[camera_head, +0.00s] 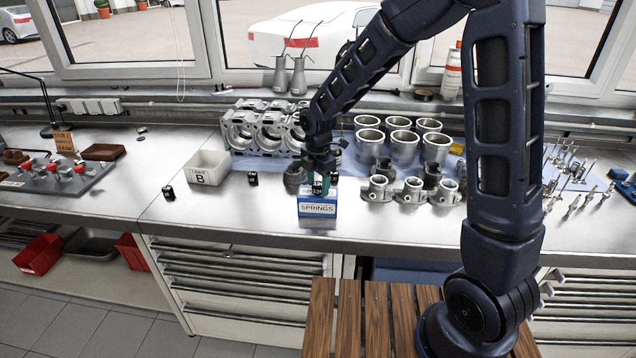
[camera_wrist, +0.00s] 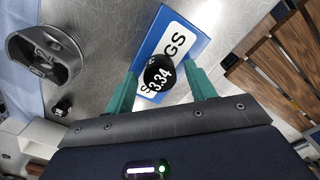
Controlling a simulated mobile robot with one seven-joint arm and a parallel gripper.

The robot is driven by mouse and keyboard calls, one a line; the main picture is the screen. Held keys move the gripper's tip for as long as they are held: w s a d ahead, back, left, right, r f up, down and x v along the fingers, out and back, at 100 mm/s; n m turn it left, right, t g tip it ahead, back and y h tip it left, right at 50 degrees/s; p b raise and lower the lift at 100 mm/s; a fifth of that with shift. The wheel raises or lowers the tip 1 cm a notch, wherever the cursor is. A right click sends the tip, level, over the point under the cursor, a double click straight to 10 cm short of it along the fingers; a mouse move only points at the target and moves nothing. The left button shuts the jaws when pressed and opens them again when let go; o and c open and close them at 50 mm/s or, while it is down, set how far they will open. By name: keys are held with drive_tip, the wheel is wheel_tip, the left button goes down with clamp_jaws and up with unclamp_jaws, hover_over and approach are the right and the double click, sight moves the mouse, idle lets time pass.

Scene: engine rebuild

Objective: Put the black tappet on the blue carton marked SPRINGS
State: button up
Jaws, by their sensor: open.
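The black tappet (camera_wrist: 158,72), with white digits reading 3.34, appears over the label of the blue carton marked SPRINGS (camera_wrist: 195,30) in the wrist view. In the head view the carton (camera_head: 317,208) stands near the bench's front edge, with the tappet (camera_head: 317,189) at its top, partly hidden by my gripper. It appears to rest on the carton top, though the contact itself is hidden. My gripper (camera_wrist: 161,84) is open, its teal fingers on either side of the tappet with a visible gap. In the head view my gripper (camera_head: 323,181) is just above the carton.
Other small black tappets (camera_head: 168,192) (camera_head: 252,179) stand on the bench to the left, near a white bin marked B (camera_head: 208,168). Grey metal castings (camera_head: 410,190) stand close on the right. Cylinder liners (camera_head: 400,143) and an engine block (camera_head: 262,130) stand behind.

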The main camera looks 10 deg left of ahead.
sight(319, 184)
drive_tip(key=shift+r, duration=0.1)
wheel_tip(319, 184, up, 12)
idle(0.5)
drive_tip(key=s+d+r+m+t, duration=0.1)
drive_tip(key=d+r+m, duration=0.4)
drive_tip(key=d, duration=0.6)
drive_tip(key=s+d+r+m+t, duration=0.1)
drive_tip(key=d+r+m, duration=0.2)
drive_tip(key=d+m, duration=0.6)
drive_tip(key=s+d+m+t, duration=0.2)
drive_tip(key=s+d+m, duration=1)
drive_tip(key=d, duration=0.5)
drive_tip(key=shift+s+r+m+t, duration=0.15)
drive_tip(key=shift+r+m+t, duration=0.15)
drive_tip(key=shift+r+m, duration=0.2)
